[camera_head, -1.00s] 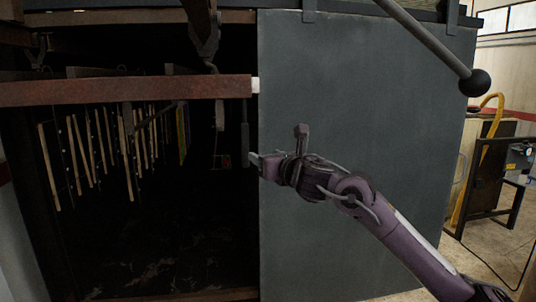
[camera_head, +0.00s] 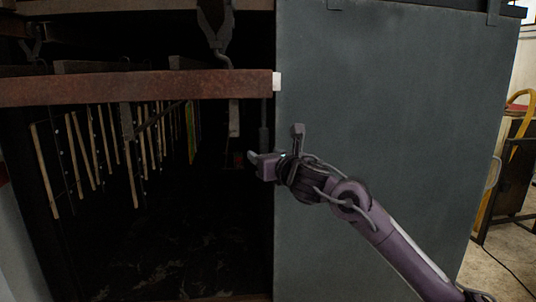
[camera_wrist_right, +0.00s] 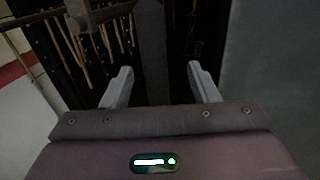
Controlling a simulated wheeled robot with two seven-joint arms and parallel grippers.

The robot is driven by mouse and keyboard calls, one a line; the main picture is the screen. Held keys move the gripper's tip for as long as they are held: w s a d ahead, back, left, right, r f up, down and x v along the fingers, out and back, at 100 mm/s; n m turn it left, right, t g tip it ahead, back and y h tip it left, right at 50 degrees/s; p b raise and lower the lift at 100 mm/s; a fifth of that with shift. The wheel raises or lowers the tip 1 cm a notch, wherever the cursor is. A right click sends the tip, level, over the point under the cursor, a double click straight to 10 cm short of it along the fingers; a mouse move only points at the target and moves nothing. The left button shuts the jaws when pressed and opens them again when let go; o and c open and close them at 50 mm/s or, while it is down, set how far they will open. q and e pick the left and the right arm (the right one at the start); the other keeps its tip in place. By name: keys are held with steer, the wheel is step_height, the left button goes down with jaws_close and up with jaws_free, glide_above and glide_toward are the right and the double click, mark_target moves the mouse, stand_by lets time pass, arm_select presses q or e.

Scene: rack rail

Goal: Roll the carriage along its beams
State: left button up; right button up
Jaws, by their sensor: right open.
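The carriage shows in the head view as a rusty horizontal beam (camera_head: 140,88) with a white end cap (camera_head: 277,81), at the mouth of a dark chamber. Several pale strips (camera_head: 136,172) hang behind it. A dark upright bar (camera_head: 264,122) hangs under the beam's right end. My right gripper (camera_head: 252,160) is open and empty, just below and left of that bar's lower end. In the right wrist view, a grey upright bar (camera_wrist_right: 150,45) appears between the open fingers; I cannot tell its depth or whether they touch it. My left gripper is out of view.
A large grey door panel (camera_head: 390,110) stands right of the opening, behind my right arm. A hook (camera_head: 215,30) hangs above the beam. A yellow hose (camera_head: 490,205) and dark frame stand at the far right. The chamber floor is dark.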

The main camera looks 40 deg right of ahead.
steer(key=shift+s+a+r, duration=0.15)
steer(key=shift+s+r, duration=0.05)
steer(key=shift+r, duration=0.2)
steer(key=shift+s+a+r, duration=0.15)
steer(key=shift+r, duration=0.2)
steer(key=shift+w+f, duration=0.1)
steer(key=shift+w, duration=0.15)
steer(key=shift+w+d+f, duration=0.15)
steer(key=shift+w, duration=0.3)
steer(key=shift+w+d+f+p, duration=0.15)
steer(key=shift+w+p, duration=0.15)
steer(key=shift+w, duration=0.1)
steer(key=shift+s, duration=0.2)
steer(key=shift+w, duration=0.1)
steer(key=c, duration=0.7)
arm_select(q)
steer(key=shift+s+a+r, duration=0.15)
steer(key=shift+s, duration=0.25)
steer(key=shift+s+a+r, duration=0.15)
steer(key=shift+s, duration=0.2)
arm_select(e)
jaws_close()
